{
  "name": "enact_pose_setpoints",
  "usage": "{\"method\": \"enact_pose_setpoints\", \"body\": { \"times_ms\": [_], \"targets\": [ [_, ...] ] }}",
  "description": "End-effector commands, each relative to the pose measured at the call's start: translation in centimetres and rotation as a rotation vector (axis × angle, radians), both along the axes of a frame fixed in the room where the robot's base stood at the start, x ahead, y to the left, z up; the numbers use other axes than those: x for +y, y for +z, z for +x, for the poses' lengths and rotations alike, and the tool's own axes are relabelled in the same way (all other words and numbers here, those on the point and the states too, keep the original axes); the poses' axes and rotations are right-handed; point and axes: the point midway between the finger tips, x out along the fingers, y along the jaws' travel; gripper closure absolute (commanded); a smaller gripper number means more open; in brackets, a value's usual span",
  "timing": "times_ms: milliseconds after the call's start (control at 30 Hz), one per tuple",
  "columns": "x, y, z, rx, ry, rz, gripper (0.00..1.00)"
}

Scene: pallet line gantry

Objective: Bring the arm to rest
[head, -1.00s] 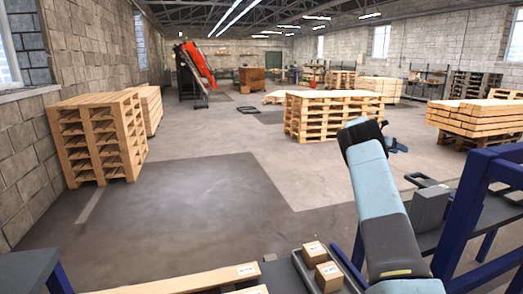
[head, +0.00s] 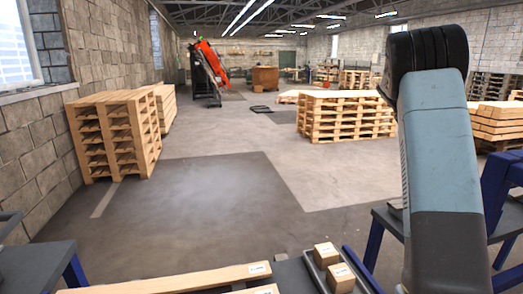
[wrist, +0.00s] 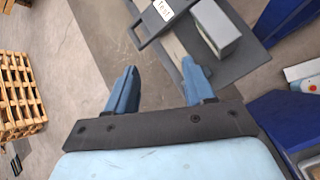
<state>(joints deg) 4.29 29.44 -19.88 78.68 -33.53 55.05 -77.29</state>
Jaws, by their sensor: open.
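My gripper (wrist: 158,92) shows in the wrist view, its two blue fingers well apart with nothing between them. Beyond the fingers is a grey surface with a grey box (wrist: 214,28) and a dark tray-like frame bearing a white label (wrist: 164,10). In the head view my arm rises tall at the right, and my gripper is hidden there.
Two small cartons (head: 326,255) sit in a tray at the bottom of the head view, by wooden boards (head: 185,281). Blue-framed benches (head: 497,185) stand at right. Pallet stacks (head: 115,135) stand left and centre (head: 345,115). The floor between is clear.

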Motion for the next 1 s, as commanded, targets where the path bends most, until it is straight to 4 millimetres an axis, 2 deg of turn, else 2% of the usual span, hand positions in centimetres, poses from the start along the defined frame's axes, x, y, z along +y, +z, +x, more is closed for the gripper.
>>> {"method": "enact_pose_setpoints", "body": {
  "times_ms": [100,500,1000],
  "targets": [
    [1.8,1.4,-2.1,-0.073,-0.047,0.059,0.47],
    [8.5,4.7,-9.4,-0.291,-0.209,0.263,0.47],
    [17.2,6.9,-19.5,-0.499,-0.420,0.512,0.47]
  ]
}}
